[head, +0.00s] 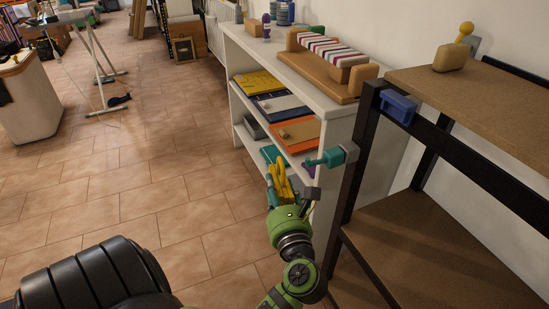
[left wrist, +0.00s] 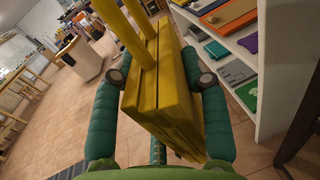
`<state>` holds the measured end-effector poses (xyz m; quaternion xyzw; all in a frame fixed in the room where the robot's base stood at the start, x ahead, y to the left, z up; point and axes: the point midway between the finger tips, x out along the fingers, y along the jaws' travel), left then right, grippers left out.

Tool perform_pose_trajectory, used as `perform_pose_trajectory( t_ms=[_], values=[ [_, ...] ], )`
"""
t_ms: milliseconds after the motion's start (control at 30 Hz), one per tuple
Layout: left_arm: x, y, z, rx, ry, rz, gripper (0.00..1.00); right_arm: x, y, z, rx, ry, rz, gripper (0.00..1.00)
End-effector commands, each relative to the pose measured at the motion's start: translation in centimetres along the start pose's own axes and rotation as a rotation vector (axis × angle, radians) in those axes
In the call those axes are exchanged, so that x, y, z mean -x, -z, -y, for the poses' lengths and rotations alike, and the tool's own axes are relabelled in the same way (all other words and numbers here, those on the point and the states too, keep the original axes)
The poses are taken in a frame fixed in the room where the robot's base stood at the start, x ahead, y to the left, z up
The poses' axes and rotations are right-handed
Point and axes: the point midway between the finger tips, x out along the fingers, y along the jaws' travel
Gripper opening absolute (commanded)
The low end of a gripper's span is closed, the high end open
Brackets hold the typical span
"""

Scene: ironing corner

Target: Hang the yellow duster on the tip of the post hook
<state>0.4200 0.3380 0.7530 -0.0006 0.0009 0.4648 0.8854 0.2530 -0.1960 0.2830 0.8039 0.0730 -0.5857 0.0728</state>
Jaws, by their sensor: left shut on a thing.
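The yellow duster (head: 283,183) is a folded yellow cloth with a loop, held upright by my left gripper (head: 284,197) in the head view. In the left wrist view the duster (left wrist: 165,95) fills the space between the two green fingers of the left gripper (left wrist: 163,78), which are shut on it. The post hook (head: 330,158) is a teal arm on a grey block, fixed to the dark post (head: 352,170) and pointing left. The duster is just left of and below the hook's tip, apparently apart from it. My right gripper is not in view.
A white shelf unit (head: 237,57) with coloured boards stands behind the duster. A brown-topped dark rack (head: 495,92) is at the right, with a blue clip (head: 398,106) on its post. A wooden stand with a striped roll (head: 330,48) sits on the shelf. Tiled floor at left is open.

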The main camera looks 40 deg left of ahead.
Motion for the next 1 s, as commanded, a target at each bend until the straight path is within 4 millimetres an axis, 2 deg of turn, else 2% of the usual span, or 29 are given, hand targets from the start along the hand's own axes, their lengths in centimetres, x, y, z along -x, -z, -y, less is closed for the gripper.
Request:
perform_pose_trajectory(
  t_ms=[600,1000],
  values=[
    [-0.4,-0.1,2.0,0.002,0.001,0.001,0.09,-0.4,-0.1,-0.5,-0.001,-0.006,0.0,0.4],
    [-0.4,-0.1,2.1,0.001,0.001,0.001,0.09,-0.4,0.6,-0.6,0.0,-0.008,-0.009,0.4]
  ],
)
